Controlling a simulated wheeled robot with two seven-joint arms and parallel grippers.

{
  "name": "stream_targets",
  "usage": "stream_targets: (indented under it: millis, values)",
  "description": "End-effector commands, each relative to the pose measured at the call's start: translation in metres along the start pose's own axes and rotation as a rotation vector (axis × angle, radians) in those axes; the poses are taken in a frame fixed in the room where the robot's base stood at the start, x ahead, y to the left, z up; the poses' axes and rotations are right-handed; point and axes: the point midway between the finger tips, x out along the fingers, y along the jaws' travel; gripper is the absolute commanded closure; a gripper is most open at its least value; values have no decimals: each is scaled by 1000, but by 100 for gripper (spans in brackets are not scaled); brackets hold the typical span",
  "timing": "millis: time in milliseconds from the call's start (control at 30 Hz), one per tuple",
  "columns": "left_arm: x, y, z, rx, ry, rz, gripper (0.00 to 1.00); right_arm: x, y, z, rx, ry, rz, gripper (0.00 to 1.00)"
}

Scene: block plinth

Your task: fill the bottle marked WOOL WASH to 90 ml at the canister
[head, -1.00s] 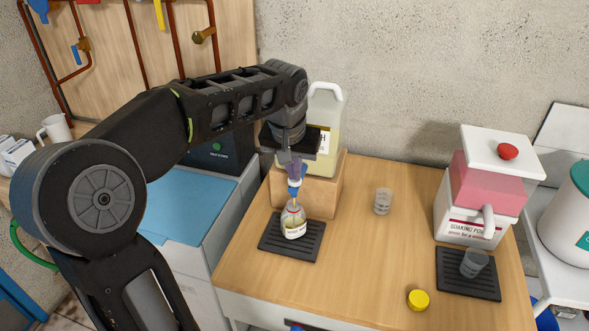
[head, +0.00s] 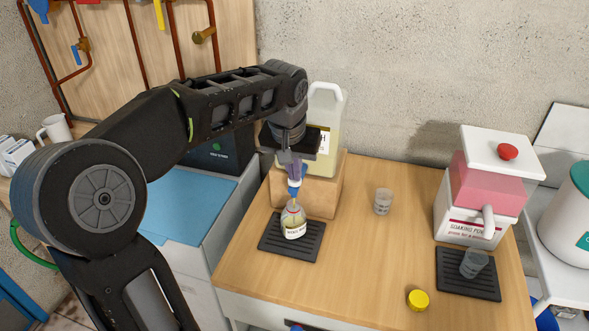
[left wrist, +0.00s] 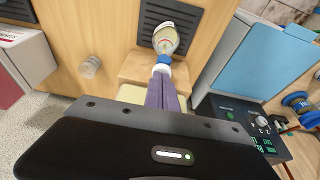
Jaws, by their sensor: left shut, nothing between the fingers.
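The bottle (head: 294,228) with a white label stands upright on a dark ribbed mat (head: 272,241), below the canister's blue tap (head: 294,188). A thin yellow line shows between tap and bottle; the fill level is too small to read. The pale yellow canister (head: 328,105) stands on a wooden block (head: 310,200), partly hidden by my arm. My left gripper (head: 293,180) is shut and empty, its purple fingertips at the tap, seemingly touching it. In the left wrist view the fingers (left wrist: 162,80) point at the tap, with the bottle (left wrist: 166,38) beyond. My right gripper is out of view.
A clear cup (head: 383,202) stands right of the block. A yellow cap (head: 418,300) lies near the front edge. A soaking powder dispenser (head: 485,190) stands at right, with another cup (head: 474,263) on its mat. The table's middle is clear.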

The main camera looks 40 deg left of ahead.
Motion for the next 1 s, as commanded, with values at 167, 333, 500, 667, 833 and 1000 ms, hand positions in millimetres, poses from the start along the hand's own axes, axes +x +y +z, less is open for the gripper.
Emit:
stream_targets:
  millis: [167,333,500,667,833,1000]
  values:
    - [-10,0,-2,1,-17,-4,100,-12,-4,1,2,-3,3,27]
    - [-41,0,-18,1,-5,-2,100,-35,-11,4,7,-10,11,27]
    - [-70,0,-18,2,5,1,100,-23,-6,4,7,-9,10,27]
    - [-104,0,-19,2,5,1,100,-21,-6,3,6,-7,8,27]
    - [-129,0,-19,2,5,1,100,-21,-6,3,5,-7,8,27]
    - [-137,0,-19,3,3,0,100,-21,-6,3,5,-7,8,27]
